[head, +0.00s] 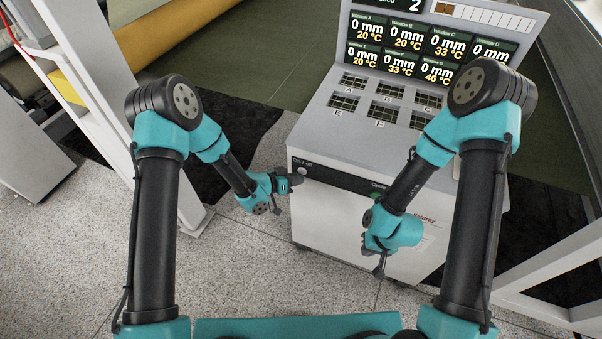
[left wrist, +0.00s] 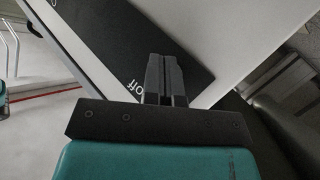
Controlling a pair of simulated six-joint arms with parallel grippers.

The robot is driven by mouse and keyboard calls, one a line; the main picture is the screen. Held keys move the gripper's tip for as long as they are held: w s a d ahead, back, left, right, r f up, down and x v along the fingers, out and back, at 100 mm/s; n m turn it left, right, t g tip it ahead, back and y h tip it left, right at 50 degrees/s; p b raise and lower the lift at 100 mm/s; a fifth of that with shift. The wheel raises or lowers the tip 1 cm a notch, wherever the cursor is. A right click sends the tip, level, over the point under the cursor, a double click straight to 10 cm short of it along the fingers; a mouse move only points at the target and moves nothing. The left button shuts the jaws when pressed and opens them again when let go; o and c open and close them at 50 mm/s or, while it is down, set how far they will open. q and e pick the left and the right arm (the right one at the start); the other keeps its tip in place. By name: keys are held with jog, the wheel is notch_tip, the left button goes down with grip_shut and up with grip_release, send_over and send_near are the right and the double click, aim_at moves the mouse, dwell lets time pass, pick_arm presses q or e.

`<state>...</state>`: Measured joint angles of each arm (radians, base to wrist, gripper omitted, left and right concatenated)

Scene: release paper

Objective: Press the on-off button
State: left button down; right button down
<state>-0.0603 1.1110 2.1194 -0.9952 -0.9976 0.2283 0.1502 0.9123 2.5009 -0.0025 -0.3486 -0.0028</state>
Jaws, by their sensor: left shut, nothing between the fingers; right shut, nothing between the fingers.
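The on-off button (head: 302,171) is a small light round knob on the dark strip (head: 340,181) along the front of the grey machine, under an "On / off" label. My left gripper (head: 296,181) is shut and empty, with its tips just below the button. I cannot tell whether they touch it. In the left wrist view, the shut fingers (left wrist: 165,78) lie over the dark strip (left wrist: 115,35) beside the "off" lettering, and the button is not visible. My right gripper (head: 379,268) is shut and empty, pointing down in front of the machine's lower front.
The machine (head: 345,125) has a sloping top with lettered grilles and a display panel (head: 430,45) behind. A green "Cycle" button (head: 377,195) is on the same strip, near my right arm. A white frame post (head: 115,110) stands left. The speckled floor (head: 250,265) is clear.

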dwell(0.5)
pick_arm(q)
jog(key=shift+s+a, duration=0.15)
jog(key=shift+s, duration=0.15)
jog(key=s+a, duration=0.2)
jog(key=s, duration=0.3)
jog(key=shift+s+a, duration=0.2)
jog(key=shift+s, duration=0.05)
dwell(0.5)
jog(key=shift+a, duration=0.1)
